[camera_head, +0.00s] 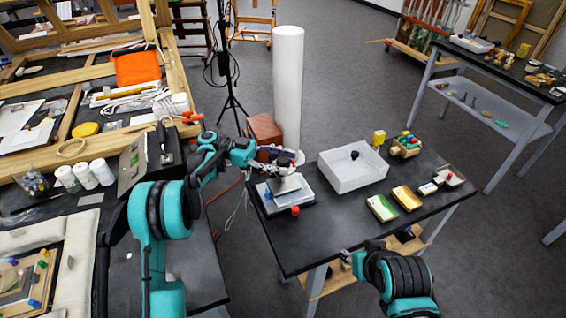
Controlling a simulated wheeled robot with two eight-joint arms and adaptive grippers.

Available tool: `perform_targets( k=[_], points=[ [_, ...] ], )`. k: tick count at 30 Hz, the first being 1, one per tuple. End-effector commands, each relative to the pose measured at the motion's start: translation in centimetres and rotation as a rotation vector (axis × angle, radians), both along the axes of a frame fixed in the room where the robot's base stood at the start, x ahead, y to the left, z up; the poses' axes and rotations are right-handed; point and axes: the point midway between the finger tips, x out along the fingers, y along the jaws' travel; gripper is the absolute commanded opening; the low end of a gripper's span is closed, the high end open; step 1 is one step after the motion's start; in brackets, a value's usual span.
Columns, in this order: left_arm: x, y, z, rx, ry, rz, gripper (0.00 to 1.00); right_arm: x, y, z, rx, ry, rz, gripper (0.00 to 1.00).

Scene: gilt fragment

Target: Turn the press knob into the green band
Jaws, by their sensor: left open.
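The press (270,200) is a small device with pale and grey plates on the near left corner of the dark table. A small red knob-like part (295,211) sits at its front edge; I cannot tell whether this is the press knob. I cannot make out a green band on the press. My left gripper (286,160) is open just above the back of the press and hides part of it. Whether it touches the press is unclear. My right gripper (346,258) is low at the table's front edge, apart from the press, and its fingers are too small to read.
A white bin (352,176) with a dark item inside stands mid-table. A reddish-brown box (264,130) and a tall white cylinder (288,85) stand behind the press. The table's front middle is clear.

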Motion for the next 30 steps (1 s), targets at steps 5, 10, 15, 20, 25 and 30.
perform_targets(
  k=[5, 10, 15, 20, 25, 30],
  points=[
    [0.0, 0.0, 3.0, 0.000, 0.000, 0.000, 0.55, 0.0, 0.0, 0.0, 0.000, 0.000, 0.000, 0.40],
    [0.0, -0.1, 6.4, 0.000, 0.000, -0.001, 0.55, 0.0, 0.0, 0.0, 0.000, 0.000, 0.000, 0.40],
    [0.0, -0.1, 8.7, 0.000, 0.000, -0.001, 0.55, 0.0, 0.0, 0.0, 0.000, 0.000, 0.000, 0.40],
    [0.0, -0.1, 9.5, 0.000, 0.000, -0.001, 0.55, 0.0, 0.0, 0.0, 0.000, 0.000, 0.000, 0.40],
    [0.0, -0.1, 9.5, 0.000, 0.000, -0.001, 0.55, 0.0, 0.0, 0.0, 0.000, 0.000, 0.000, 0.40],
    [-0.2, -0.4, 9.6, 0.019, 0.026, 0.009, 0.55, 0.0, 0.0, 0.0, 0.000, 0.000, 0.000, 0.40]
  ],
)
